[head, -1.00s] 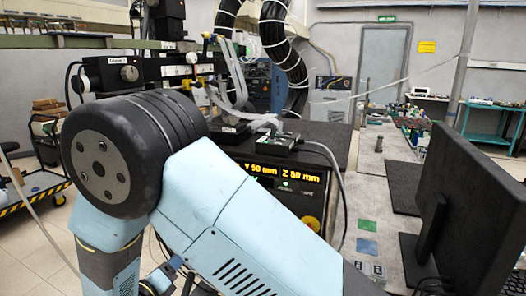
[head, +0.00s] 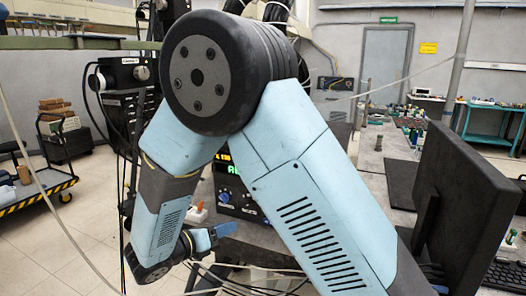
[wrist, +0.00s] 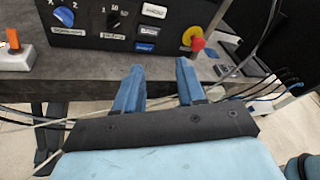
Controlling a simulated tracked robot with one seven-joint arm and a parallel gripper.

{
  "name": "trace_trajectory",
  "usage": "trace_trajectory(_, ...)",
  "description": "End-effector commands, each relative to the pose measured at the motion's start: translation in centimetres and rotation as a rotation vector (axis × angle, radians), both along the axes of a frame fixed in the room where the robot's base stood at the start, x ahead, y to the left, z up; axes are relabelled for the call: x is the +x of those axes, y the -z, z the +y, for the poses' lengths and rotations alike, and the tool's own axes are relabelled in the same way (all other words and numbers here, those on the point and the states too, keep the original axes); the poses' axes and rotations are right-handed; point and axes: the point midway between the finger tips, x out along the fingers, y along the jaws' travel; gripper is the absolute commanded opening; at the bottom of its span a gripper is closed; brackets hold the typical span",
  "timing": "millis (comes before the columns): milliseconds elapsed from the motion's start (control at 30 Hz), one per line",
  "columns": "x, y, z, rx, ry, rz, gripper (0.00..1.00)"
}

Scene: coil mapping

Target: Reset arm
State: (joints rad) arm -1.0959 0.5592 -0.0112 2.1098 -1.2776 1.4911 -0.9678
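My arm (head: 300,190) is folded, with its large dark elbow joint high in the head view and the forearm hanging down on the left. My gripper (wrist: 158,72) is open and empty, its two blue fingers apart in the wrist view. It also shows in the head view (head: 222,231), low and partly hidden by my arm. The fingers point toward a grey bench edge (wrist: 270,75) and the front of a black control box (wrist: 125,38). Nothing is between the fingers.
The control box has a blue knob (wrist: 64,16) and a red emergency button (wrist: 197,43). An orange switch (wrist: 13,40) stands on the bench at left. Cables run below the bench edge. A monitor (head: 465,200) stands at right; a trolley (head: 45,185) stands at left.

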Motion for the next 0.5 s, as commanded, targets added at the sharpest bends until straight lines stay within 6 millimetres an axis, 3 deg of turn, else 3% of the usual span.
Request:
trace_trajectory(100,0.9,-2.4,-4.5,0.138,0.139,-0.016,0.39)
trace_trajectory(267,1.1,-4.9,-10.1,0.333,0.330,-0.053,0.39)
trace_trajectory(500,-0.2,-8.1,-17.7,0.621,0.617,-0.142,0.39)
